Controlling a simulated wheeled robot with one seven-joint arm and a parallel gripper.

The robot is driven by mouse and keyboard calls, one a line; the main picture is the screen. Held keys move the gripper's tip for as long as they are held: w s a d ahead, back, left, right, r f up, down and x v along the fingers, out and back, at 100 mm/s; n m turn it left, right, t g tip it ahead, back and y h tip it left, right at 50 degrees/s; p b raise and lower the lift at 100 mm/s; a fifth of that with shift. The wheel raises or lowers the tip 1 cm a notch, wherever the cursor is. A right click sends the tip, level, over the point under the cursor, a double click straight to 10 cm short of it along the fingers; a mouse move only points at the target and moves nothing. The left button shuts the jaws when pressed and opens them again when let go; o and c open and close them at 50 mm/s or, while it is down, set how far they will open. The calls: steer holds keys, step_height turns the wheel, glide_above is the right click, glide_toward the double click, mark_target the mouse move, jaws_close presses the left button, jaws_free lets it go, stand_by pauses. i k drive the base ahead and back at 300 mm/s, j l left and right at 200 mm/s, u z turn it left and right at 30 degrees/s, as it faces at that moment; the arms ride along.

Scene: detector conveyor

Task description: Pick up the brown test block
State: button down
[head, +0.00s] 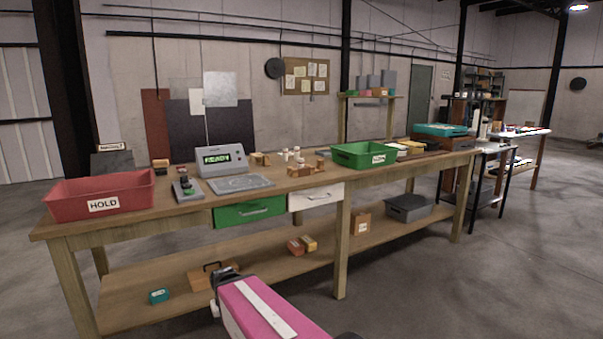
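I cannot tell for certain which item is the brown test block. Small brown and tan blocks (260,159) sit on the workbench (400,176) just right of the grey READY display unit (215,158). Another small brown block (160,163) lies behind the red HOLD bin. A brown wooden piece (306,171) stands by small pale bottles near the bench middle. My pink arm reaches in from the bottom, and its dark end, my gripper (217,290), is low in front of the bench, apart from these blocks. Its fingers are too unclear to read.
The red HOLD bin (100,192) stands at the bench's left end and a green bin (364,155) at right of middle. A flat grey plate (240,183) lies before the display. The lower shelf (190,265) holds boxes and a grey tub (408,208). Floor at right is clear.

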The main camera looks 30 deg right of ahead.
mark_target(293, 171)
steer(key=l+u, duration=0.15)
steer(key=l, duration=1.2)
